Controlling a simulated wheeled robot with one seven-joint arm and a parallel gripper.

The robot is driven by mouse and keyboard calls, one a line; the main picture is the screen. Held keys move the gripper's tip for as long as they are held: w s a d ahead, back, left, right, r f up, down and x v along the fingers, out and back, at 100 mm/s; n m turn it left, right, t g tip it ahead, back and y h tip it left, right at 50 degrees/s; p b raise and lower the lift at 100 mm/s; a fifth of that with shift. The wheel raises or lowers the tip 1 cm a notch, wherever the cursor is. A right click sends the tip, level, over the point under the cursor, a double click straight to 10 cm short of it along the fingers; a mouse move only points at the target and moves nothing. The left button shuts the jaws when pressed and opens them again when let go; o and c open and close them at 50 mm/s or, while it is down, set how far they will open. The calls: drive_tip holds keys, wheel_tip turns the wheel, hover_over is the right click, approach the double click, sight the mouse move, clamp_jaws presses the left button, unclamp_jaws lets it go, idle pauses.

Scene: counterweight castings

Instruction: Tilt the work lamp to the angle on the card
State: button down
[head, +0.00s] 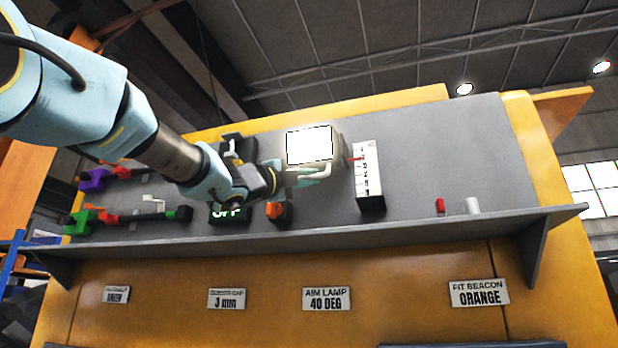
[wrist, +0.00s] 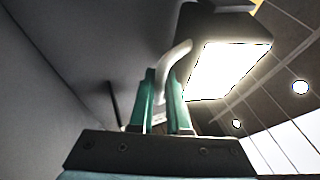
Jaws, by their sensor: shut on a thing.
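The work lamp (head: 310,146) is a boxy lamp with a bright white face, mounted on the grey panel. It also shows lit in the wrist view (wrist: 228,72). My gripper (head: 304,173) is at the lamp's lower edge. In the wrist view its teal fingers (wrist: 162,95) are shut on the lamp's pale curved handle (wrist: 176,56). A white scale plate (head: 368,170) with dark marks stands right of the lamp. A red pointer (head: 355,159) reaches its upper part; the scale's numbers are too small to read. The card (head: 326,298) reads "AIM LAMP 40 DEG".
A grey shelf (head: 420,226) runs below the panel. A red piece (head: 440,206) and a white cylinder (head: 473,205) stand on it at right. An orange knob (head: 278,211) and a dark display (head: 231,214) lie below my wrist. Coloured valve-like fittings (head: 100,216) are at left.

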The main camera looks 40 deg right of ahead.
drive_tip(key=shift+w+f+b, duration=0.1)
drive_tip(key=shift+f+b, duration=0.1)
drive_tip(key=shift+b, duration=0.15)
drive_tip(key=w+d+m+h+b, duration=0.1)
drive_tip(key=b, duration=0.3)
drive_tip(key=w+d+m+g+h+b, duration=0.1)
drive_tip(key=d+b, duration=0.1)
drive_tip(key=b, duration=0.1)
drive_tip(key=shift+w+d+f+g+b, duration=0.1)
drive_tip(key=shift+d+g+b, duration=0.15)
drive_tip(key=shift+g+b, duration=0.1)
drive_tip(key=c, duration=1.2)
unclamp_jaws()
drive_tip(key=shift+o, duration=0.2)
